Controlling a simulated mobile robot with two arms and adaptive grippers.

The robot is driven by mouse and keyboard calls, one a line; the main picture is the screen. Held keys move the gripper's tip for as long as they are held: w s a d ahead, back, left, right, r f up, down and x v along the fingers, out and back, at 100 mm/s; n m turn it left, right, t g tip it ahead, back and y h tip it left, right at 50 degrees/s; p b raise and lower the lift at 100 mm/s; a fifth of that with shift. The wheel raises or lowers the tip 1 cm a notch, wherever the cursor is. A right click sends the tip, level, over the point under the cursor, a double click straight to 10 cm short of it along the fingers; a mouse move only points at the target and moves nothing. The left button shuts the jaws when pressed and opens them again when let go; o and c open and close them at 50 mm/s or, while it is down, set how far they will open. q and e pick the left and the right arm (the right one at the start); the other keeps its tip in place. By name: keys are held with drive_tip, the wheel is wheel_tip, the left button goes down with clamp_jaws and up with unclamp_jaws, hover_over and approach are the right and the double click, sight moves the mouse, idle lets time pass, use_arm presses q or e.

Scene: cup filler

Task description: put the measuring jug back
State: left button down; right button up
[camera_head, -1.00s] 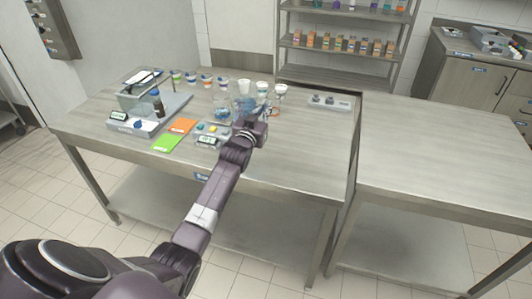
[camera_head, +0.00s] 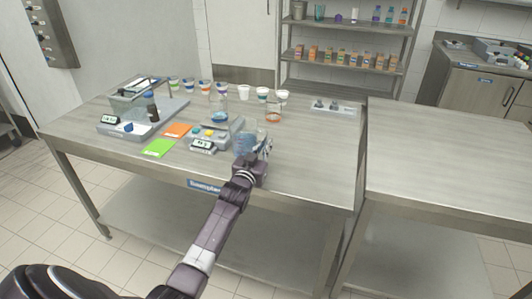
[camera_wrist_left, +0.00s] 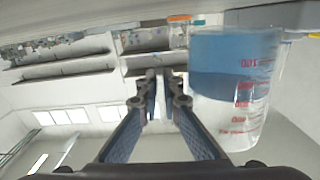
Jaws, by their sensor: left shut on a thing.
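The measuring jug (camera_head: 244,141) is a clear vessel with blue liquid, near the front middle of the left table. In the left wrist view the jug (camera_wrist_left: 235,85) fills the right side, with red markings that read upside down. My left gripper (camera_head: 264,152) is at the jug's right side. In the left wrist view the gripper's fingers (camera_wrist_left: 161,95) are close together just beside the jug, shut on it. I cannot tell whether the jug's base touches the table. My right gripper is not in view.
A small scale (camera_head: 203,146) stands just left of the jug. Behind are a blue-liquid beaker (camera_head: 219,116), an orange-liquid beaker (camera_head: 273,117) and several cups (camera_head: 244,91). A flat grey holder (camera_head: 333,108) lies at back right. The table (camera_head: 310,160) right of the gripper is clear.

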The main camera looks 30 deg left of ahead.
use_arm(q)
drive_tip(key=shift+f+b, duration=0.3)
drive_tip(key=shift+f, duration=0.55)
drive_tip(key=shift+w+a+f, duration=0.1)
drive_tip(key=shift+w+f, duration=0.05)
drive_tip(key=shift+w, duration=0.05)
drive_tip(key=shift+s, duration=0.1)
drive_tip(key=c, duration=2.2)
unclamp_jaws()
drive_tip(key=shift+f, duration=0.1)
drive_tip(key=shift+o, duration=0.4)
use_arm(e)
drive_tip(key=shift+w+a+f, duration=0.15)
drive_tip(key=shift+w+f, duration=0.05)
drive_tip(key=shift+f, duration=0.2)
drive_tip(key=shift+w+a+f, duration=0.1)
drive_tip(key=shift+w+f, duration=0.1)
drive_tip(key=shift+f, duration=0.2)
